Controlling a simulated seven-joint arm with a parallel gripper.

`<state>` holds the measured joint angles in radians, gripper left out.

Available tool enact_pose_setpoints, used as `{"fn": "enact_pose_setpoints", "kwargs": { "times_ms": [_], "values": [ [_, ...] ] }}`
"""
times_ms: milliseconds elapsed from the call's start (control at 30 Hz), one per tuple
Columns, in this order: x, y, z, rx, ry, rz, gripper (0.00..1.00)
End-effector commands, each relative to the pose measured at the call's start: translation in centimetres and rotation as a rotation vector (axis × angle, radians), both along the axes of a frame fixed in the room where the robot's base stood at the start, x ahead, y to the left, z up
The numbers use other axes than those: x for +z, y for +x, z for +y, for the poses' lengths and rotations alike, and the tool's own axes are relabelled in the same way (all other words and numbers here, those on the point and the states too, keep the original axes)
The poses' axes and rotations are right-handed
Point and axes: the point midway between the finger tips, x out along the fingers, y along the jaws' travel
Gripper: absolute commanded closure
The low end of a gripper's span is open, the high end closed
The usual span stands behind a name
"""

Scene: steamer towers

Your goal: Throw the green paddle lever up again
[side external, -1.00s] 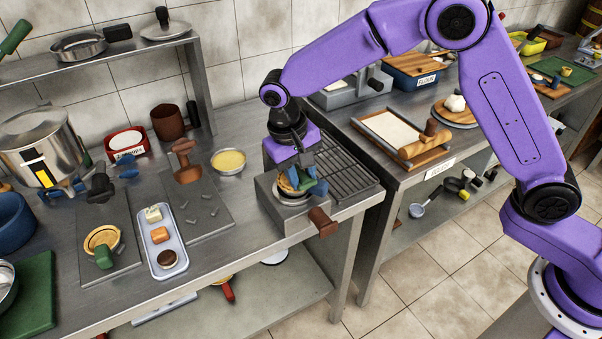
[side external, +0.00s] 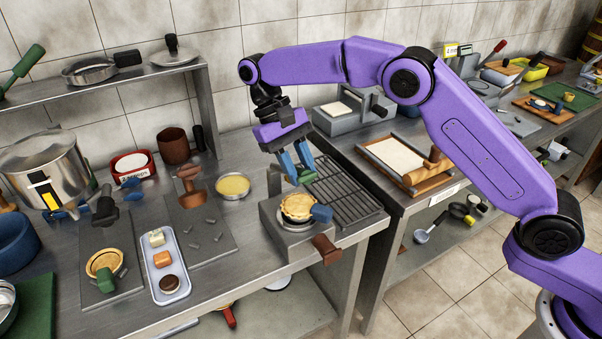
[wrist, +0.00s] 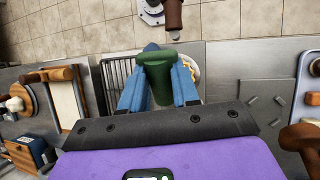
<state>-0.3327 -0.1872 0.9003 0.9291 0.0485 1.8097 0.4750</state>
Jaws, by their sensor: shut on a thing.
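My gripper (side external: 296,168) is tilted over the grey block-shaped station near the counter's right end. Its blue fingers are shut on a green paddle (side external: 306,177), held between the fingertips. In the wrist view the green paddle (wrist: 158,72) fills the gap between both fingers. Whether the paddle is joined to the station is hidden by the fingers.
A wire rack (side external: 342,190) lies right of the station, and a brown handle (side external: 326,249) sticks out at its front. To the left are a bowl of yellow filling (side external: 233,186), a brown press (side external: 190,186) and a blue tray (side external: 166,266). Another green-handled dish (side external: 104,262) stands farther left.

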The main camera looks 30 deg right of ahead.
Motion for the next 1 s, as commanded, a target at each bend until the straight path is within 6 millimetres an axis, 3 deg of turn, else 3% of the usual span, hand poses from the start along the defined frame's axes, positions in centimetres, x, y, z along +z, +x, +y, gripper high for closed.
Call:
{"fn": "enact_pose_setpoints", "kwargs": {
  "times_ms": [433, 467, 500, 533, 833, 1000],
  "values": [
    [0.2, 0.2, 0.0, 0.001, 0.005, 0.009, 1.0],
    [0.2, 0.2, 0.0, 0.001, 0.005, 0.01, 0.6],
    [0.2, 0.2, 0.0, 0.001, 0.005, 0.01, 0.47],
    [0.2, 0.2, 0.0, 0.001, 0.004, 0.01, 0.44],
    [0.3, 0.2, 0.0, 0.001, 0.003, 0.013, 0.44],
    [1.5, 0.2, 0.0, 0.001, 0.004, 0.01, 0.44]
  ]
}}
